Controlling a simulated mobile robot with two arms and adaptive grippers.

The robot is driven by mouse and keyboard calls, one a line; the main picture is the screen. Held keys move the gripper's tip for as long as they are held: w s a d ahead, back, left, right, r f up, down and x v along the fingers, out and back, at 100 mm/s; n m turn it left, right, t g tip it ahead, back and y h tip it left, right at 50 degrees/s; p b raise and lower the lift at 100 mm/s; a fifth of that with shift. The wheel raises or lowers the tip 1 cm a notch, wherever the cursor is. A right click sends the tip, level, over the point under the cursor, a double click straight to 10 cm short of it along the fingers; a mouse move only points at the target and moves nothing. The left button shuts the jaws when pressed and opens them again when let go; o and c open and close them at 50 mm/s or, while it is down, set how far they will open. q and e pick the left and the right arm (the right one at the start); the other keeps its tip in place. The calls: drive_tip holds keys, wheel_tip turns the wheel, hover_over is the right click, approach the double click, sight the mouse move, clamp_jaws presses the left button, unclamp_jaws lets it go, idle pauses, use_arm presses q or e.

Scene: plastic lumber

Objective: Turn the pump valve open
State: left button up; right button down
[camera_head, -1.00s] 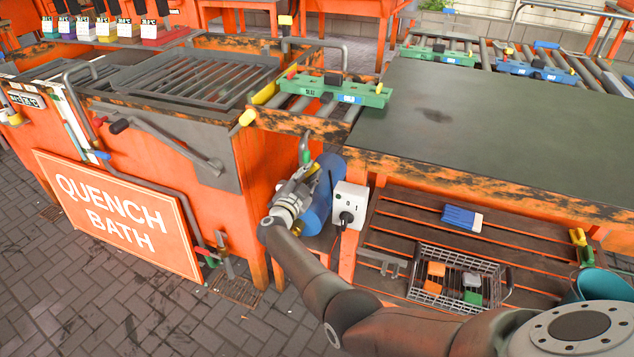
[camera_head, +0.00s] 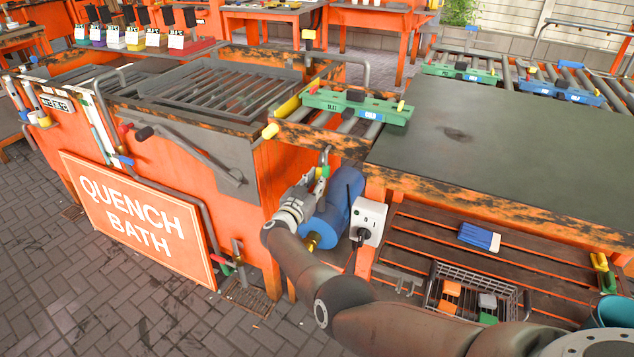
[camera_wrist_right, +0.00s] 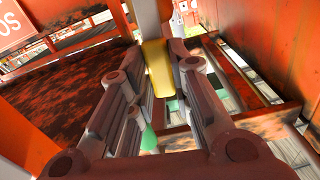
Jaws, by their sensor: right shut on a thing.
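The blue pump (camera_head: 341,206) stands under the bench, beside the quench bath. A grey and green pipe piece (camera_head: 325,171) rises behind it at my gripper's tips. My right gripper (camera_head: 315,180) reaches in at the pump's left side. In the right wrist view, the right gripper's fingers (camera_wrist_right: 158,60) are on both sides of a yellow handle (camera_wrist_right: 158,72), which looks like the valve's lever, and hold it. A green part (camera_wrist_right: 148,138) shows below between the fingers. The valve body is mostly hidden by the gripper in the head view. My left gripper is out of view.
A white socket box (camera_head: 369,220) with a black plug is right of the pump. The orange quench bath (camera_head: 240,200) and its sign (camera_head: 130,218) are at left. A shelf with a wire basket (camera_head: 478,283) is at right. The paved floor in front is open.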

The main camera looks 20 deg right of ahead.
idle(0.4)
drive_tip(key=c, duration=1.3)
unclamp_jaws()
